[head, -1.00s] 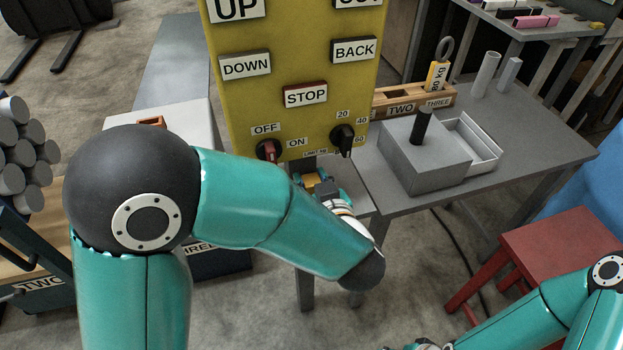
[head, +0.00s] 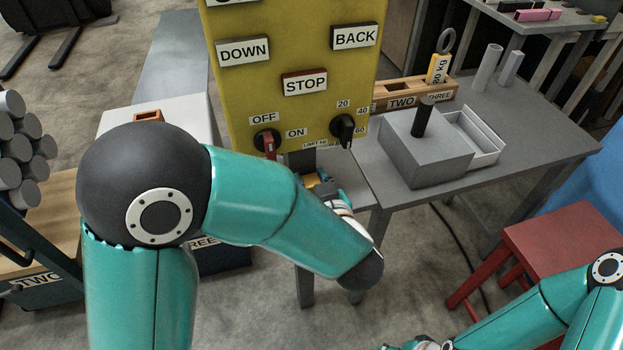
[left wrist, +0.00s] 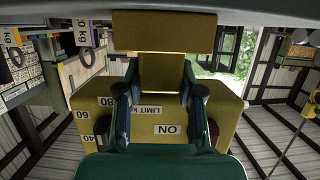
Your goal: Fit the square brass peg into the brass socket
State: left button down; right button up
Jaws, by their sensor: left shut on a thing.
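My left gripper (head: 322,189) is small and partly hidden behind my left forearm, just below the yellow panel, in the head view. In the left wrist view its fingers (left wrist: 160,88) are shut on the brass peg (left wrist: 160,76). A wider brass block (left wrist: 163,32) shows at the top of that view, meeting the held part; whether it belongs to the peg I cannot tell. A bit of brass (head: 311,181) also shows in the head view. An orange-brown hollow square piece (head: 149,116) stands on a white block; I cannot tell whether it is the socket. My right gripper (head: 432,345) is cut off at the bottom edge.
The yellow control panel (head: 290,105), with knobs and labelled buttons, stands close behind my left gripper. A grey table at right holds a grey block (head: 425,150) with a dark peg, an open white tray (head: 476,140) and a wooden rack. A red stool (head: 560,240) stands in front.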

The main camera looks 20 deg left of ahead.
pick_arm(q)
jog(key=shift+f, duration=0.25)
jog(key=c, duration=0.7)
grip_release()
jog(key=shift+o, duration=0.2)
jog(key=shift+s+d, duration=0.1)
jog(key=v, duration=1.1)
jog(key=shift+s+d+r, duration=0.2)
jog(key=shift+s, duration=0.05)
